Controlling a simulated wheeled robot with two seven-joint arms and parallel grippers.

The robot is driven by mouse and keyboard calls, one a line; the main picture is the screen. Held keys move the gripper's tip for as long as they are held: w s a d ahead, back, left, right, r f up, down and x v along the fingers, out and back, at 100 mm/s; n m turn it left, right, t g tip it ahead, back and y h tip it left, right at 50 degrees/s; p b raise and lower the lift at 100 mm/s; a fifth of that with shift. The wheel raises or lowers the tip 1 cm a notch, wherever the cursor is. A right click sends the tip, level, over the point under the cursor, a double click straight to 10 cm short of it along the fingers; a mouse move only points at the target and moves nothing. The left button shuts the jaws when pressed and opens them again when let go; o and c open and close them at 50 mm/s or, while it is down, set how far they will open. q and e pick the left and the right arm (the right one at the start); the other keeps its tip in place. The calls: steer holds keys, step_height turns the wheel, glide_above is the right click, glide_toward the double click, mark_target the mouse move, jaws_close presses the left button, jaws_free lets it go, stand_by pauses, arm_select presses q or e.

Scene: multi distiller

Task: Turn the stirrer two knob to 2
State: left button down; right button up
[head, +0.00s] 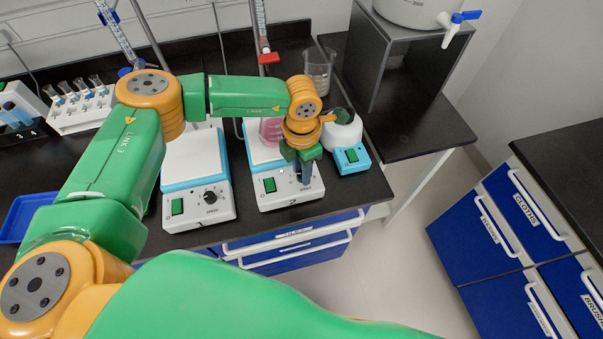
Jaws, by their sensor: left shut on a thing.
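Stirrer two (284,203) is the white and blue hotplate stirrer marked 2, near the front edge of the black bench. It has a green switch (269,185) at the left of its front panel. My left gripper (304,180) points down at the right of that panel and is shut on the stirrer two knob, which the fingers mostly hide. The knob's setting cannot be read. A vessel of pink liquid (270,131) stands on this stirrer's plate, partly behind my arm. My right gripper is not in view.
Another stirrer (198,185) stands left of stirrer two. A small white and blue device (351,158) sits close on the right. A beaker (318,70), a tube rack (82,107) and a blue tray (24,217) are on the bench. Blue drawers (290,244) lie below.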

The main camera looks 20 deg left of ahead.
arm_select(q)
steer(key=m+b, duration=0.4)
steer(key=m, duration=0.1)
steer(key=shift+f+m+b, duration=0.2)
steer(key=shift+m+b, duration=0.1)
steer(key=shift+b, duration=0.05)
steer(key=shift+r+m+b, duration=0.2)
steer(key=shift+m+b, duration=1.45)
steer(key=shift+m, duration=0.55)
steer(key=c, duration=0.6)
jaws_free()
steer(key=shift+w+r, duration=0.1)
steer(key=shift+r, duration=0.3)
step_height(320, 180, up, 6)
steer(key=shift+d+r+b, duration=0.1)
steer(key=shift+r+b, duration=0.1)
steer(key=shift+b, duration=0.5)
